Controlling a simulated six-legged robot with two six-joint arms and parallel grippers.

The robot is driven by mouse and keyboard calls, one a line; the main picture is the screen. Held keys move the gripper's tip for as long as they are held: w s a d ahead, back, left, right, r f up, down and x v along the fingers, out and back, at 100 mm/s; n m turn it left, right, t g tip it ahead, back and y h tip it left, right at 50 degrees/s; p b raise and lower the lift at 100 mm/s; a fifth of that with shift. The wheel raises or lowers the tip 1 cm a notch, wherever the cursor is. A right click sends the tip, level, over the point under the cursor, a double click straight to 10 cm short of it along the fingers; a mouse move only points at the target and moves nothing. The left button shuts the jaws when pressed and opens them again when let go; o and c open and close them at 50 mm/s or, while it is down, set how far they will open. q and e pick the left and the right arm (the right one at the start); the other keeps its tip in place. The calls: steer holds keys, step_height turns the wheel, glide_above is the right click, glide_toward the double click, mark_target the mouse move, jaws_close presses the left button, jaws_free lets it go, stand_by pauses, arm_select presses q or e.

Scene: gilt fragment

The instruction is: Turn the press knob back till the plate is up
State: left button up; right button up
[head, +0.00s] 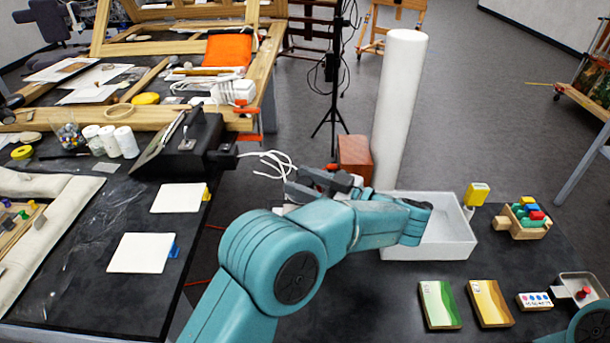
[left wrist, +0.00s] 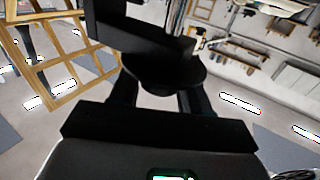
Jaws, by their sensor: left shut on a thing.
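My left gripper (head: 300,186) is past the table's right edge in the head view, its dark fingers pointing left. In the left wrist view, a black round knob (left wrist: 168,77) sits between the left gripper's fingers (left wrist: 158,97), which are shut on it. A dark block stands directly behind the knob in that view. In the head view the fingers hide the held knob. A black boxy device with a tilted panel (head: 196,138) stands on the table left of the gripper. I cannot tell the plate's height. My right gripper is out of view.
A reddish-brown block (head: 354,156), white roll (head: 399,110) and white tray (head: 450,251) are close behind and right of my left arm. White cards (head: 143,252) lie on the left table.

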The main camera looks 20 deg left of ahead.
mark_target(304, 181)
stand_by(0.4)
arm_select(q)
steer(key=o, duration=0.9)
steer(key=shift+a, duration=0.15)
steer(key=shift+o, duration=0.2)
steer(key=shift+r, duration=0.1)
step_height(304, 181, up, 20)
steer(key=p, duration=0.3)
